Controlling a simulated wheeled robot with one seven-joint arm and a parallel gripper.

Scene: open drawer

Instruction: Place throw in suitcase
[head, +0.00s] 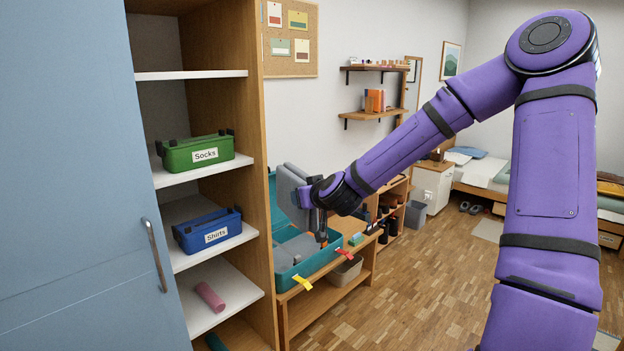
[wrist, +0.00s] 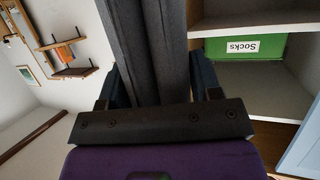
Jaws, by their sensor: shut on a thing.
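A grey folded throw (head: 287,188) stands upright in front of the raised teal lid of the suitcase (head: 310,266). My gripper (head: 299,197) is shut on the throw, above the open suitcase. In the wrist view the throw (wrist: 158,45) shows as two thick grey layers between my fingers. The suitcase lies open on a low wooden bench, and something grey lies inside it. My wrist and the throw hide part of the lid and interior. I cannot tell whether the throw's lower edge touches the suitcase.
A wooden shelf unit to the left holds a green Socks bin (head: 196,153), a blue Shirts bin (head: 207,233) and a pink roll (head: 209,297). A basket (head: 346,270) sits below.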

